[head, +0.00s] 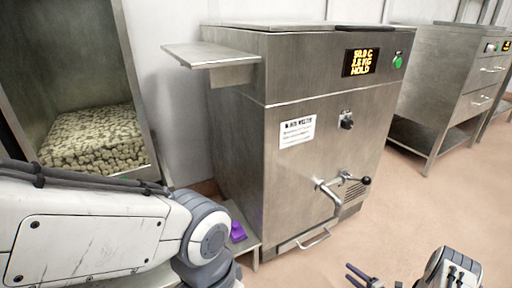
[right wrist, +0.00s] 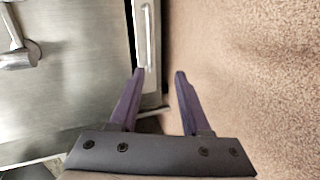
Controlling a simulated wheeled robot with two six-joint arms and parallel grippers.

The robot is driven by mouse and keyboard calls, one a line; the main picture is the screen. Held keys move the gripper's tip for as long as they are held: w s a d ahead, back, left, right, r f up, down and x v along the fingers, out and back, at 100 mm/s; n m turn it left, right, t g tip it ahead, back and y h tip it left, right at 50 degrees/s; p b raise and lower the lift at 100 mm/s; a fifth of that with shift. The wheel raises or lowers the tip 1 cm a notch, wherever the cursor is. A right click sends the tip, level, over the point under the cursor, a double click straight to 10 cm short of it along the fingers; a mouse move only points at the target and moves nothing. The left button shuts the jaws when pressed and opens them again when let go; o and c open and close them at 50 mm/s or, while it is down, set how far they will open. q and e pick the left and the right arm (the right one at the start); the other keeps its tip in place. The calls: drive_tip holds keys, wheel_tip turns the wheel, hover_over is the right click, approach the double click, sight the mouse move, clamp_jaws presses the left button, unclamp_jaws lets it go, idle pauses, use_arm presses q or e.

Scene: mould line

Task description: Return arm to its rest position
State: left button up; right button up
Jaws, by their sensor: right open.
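My right gripper (head: 372,280) shows at the bottom right of the head view, low over the floor in front of the steel machine (head: 260,150). In the right wrist view its two purple-grey fingers (right wrist: 159,75) are apart with nothing between them. They point toward the floor beside the machine's lower front, with a handle (right wrist: 148,35) just beyond. My left arm (head: 100,235) crosses the lower left of the head view.
The machine has a lit display (head: 361,62), a lever tap (head: 342,187) and a side shelf (head: 210,57). A bin of pale pieces (head: 95,140) stands at the left. The floor (head: 440,205) at the right is clear.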

drive_tip(key=w+d+r+m+g+h, duration=0.2)
drive_tip(key=w+r+m+h, duration=0.25)
drive_tip(key=w+r, duration=0.45)
drive_tip(key=s+a+r+m+g+h, duration=0.1)
drive_tip(key=s+a+r+m+g, duration=0.2)
drive_tip(key=r, duration=0.5)
drive_tip(key=s+a+r+m+h, duration=0.1)
drive_tip(key=a+r+m, duration=0.2)
drive_tip(key=r+m, duration=0.3)
drive_tip(key=s+a+r+m+g, duration=0.2)
drive_tip(key=s+a+r+m, duration=0.3)
drive_tip(key=s, duration=0.5)
drive_tip(key=s+a+r+m+g, duration=0.3)
drive_tip(key=s+a+r, duration=0.3)
drive_tip(key=s+a, duration=0.3)
drive_tip(key=s+a+r+n+g+y+p, duration=0.1)
drive_tip(key=s+a+r+n+p, duration=0.2)
drive_tip(key=s+a+r+p, duration=0.45)
drive_tip(key=s+a+r+n+g+p, duration=0.2)
drive_tip(key=s+a+r+n+p, duration=0.3)
drive_tip(key=s+r, duration=0.5)
wheel_tip(320, 180, up, 37)
drive_tip(key=w+m+p, duration=0.1)
drive_tip(key=p, duration=3.5)
drive_tip(key=shift+w+a+r, duration=0.2)
